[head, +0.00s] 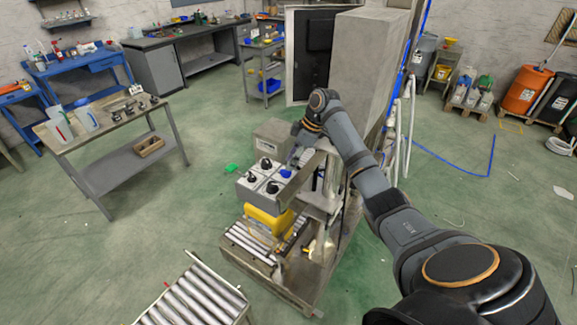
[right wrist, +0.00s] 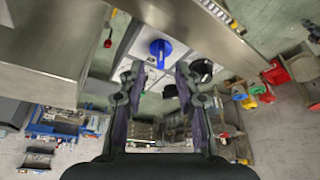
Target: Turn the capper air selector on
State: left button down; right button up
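A light grey control panel (head: 258,186) on the machine carries several black knobs (head: 272,187) and one blue knob (head: 286,173). I cannot read which one is the capper air selector. In the right wrist view the blue knob (right wrist: 160,50) lies just beyond and between my fingertips, with a black knob (right wrist: 201,70) to its right. My right gripper (right wrist: 160,74) is open and empty, its fingers apart. In the head view the right gripper (head: 297,153) is over the panel's back right, partly hidden by the machine's metal parts. My left gripper is not in view.
A metal bar (head: 298,180) runs along the panel's right side, close to my right gripper. A tall grey cabinet (head: 362,70) stands behind. A yellow block (head: 268,222) and rollers (head: 248,243) are below. Open green floor lies left of the machine.

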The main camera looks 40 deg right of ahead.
jog(key=v, duration=0.8)
jog(key=shift+r, duration=0.25)
jog(key=shift+s+d+f, duration=0.1)
jog(key=shift+d, duration=0.05)
